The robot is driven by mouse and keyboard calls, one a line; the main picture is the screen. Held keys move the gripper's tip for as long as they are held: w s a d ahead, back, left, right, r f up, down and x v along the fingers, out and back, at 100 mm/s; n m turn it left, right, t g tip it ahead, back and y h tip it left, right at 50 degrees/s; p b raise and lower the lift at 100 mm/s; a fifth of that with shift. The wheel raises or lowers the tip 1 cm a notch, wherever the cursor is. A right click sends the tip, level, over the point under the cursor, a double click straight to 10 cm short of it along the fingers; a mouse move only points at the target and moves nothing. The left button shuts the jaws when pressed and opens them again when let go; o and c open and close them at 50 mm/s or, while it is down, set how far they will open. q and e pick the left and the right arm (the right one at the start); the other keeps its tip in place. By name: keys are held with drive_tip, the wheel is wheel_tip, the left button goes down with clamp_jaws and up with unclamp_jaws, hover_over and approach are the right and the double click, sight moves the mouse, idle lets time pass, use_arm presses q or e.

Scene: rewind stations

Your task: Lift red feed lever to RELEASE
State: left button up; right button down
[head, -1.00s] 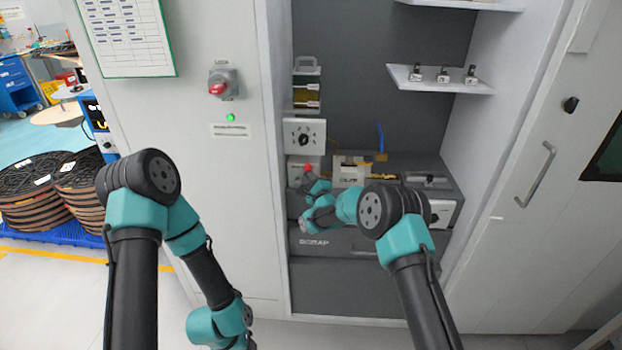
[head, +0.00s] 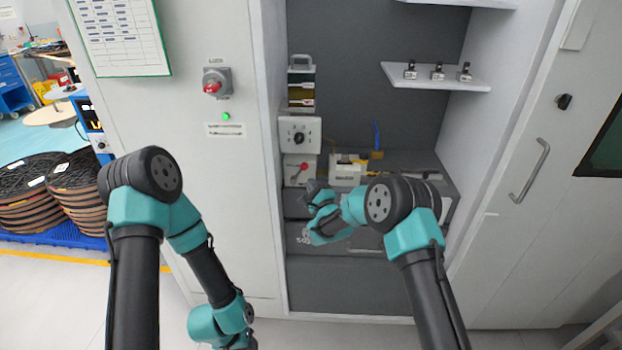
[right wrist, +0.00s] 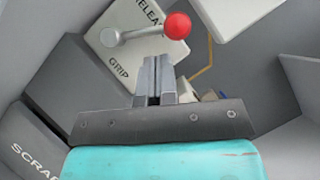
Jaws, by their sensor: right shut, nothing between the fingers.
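The red feed lever (head: 304,166) has a round red knob and sits on a white block at the left of the cabinet's inner bench. In the right wrist view its knob (right wrist: 178,26) is at the end of a metal rod from a pivot on a white plate. RELEASE lettering is at the plate's top and GRIP lettering is below. The rod lies roughly across the plate. My right gripper (right wrist: 154,62) is shut and empty. In that view its fingertips appear just below the rod; I cannot tell whether they touch it. My left gripper is out of view.
A white box with a black dial (head: 299,136) stands above the lever's block. A yellow and white device (head: 348,171) and a blue upright lever (head: 377,137) are to its right. A grey SCRAP bin (right wrist: 34,145) is below. A shelf (head: 440,82) juts out at upper right.

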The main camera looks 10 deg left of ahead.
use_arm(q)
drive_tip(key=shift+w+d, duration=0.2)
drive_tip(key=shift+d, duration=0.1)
use_arm(e)
drive_tip(key=v, duration=0.4)
drive_tip(key=shift+s+d+f, duration=0.15)
drive_tip(key=shift+s+d, duration=0.1)
drive_tip(key=shift+s, duration=0.05)
drive_tip(key=s+d+f+n+g+h, duration=0.7)
drive_tip(key=s+d+f, duration=0.7)
drive_tip(key=d+f, duration=0.4)
drive_tip(key=s+d+f+n+g, duration=0.1)
drive_tip(key=s+d+n+g, duration=0.1)
drive_tip(key=s, duration=0.7)
drive_tip(key=s+d+f+n+g, duration=0.2)
drive_tip(key=s+d+n+g, duration=0.1)
drive_tip(key=s, duration=0.6)
drive_tip(key=s+d+f+n+g, duration=0.1)
drive_tip(key=s+d+g, duration=0.4)
drive_tip(key=s, duration=0.5)
drive_tip(key=shift+d+f+n, duration=0.25)
drive_tip(key=shift+f+n, duration=0.05)
drive_tip(key=shift+n, duration=0.5)
drive_tip(key=shift+s, duration=0.1)
